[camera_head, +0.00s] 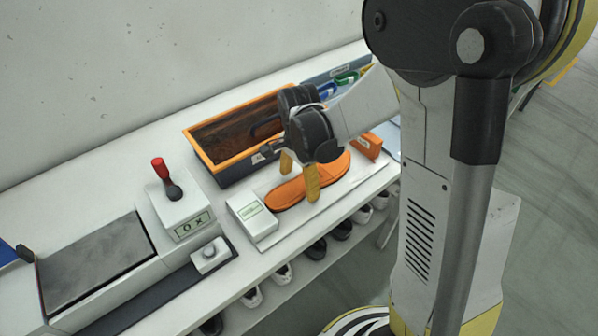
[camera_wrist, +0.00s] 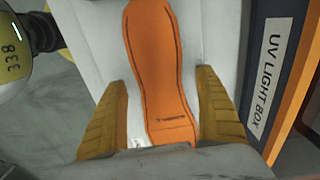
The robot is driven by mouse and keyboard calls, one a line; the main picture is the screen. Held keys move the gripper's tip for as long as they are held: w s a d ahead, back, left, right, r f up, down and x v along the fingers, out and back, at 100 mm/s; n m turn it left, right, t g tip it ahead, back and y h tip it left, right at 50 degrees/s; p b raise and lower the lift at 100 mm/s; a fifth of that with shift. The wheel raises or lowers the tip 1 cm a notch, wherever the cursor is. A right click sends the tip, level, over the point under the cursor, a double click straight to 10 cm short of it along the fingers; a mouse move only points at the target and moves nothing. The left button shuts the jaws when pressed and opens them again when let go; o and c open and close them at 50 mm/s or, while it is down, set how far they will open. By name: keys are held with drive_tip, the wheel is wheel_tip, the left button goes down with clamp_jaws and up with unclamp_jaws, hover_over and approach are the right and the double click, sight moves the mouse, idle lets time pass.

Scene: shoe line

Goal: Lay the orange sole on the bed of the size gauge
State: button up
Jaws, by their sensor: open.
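The orange sole (camera_head: 287,196) lies flat, lengthwise, on a pale bed (camera_head: 318,212), apparently the size gauge's. A white block with a small display (camera_head: 252,216) stands at the bed's near left end, close to the sole's end. An orange block (camera_head: 367,146) stands beyond the sole's other end. My gripper (camera_head: 299,175) is open over the sole, with one yellow finger on each side. In the wrist view, the open gripper (camera_wrist: 163,115) straddles the narrower part of the sole (camera_wrist: 165,70), with gaps beside both fingers. Whether the fingertips touch the bed cannot be told.
A dark box with an orange rim (camera_head: 222,172) stands just behind the bed; its "UV LIGHT BOX" label (camera_wrist: 269,85) is close to the right finger. A red-handled lever unit (camera_head: 180,210) stands at left. Shoes (camera_head: 317,249) sit on a shelf below the bench.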

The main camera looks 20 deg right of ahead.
wheel_tip(320, 180, up, 11)
drive_tip(key=shift+r, duration=0.15)
idle(0.4)
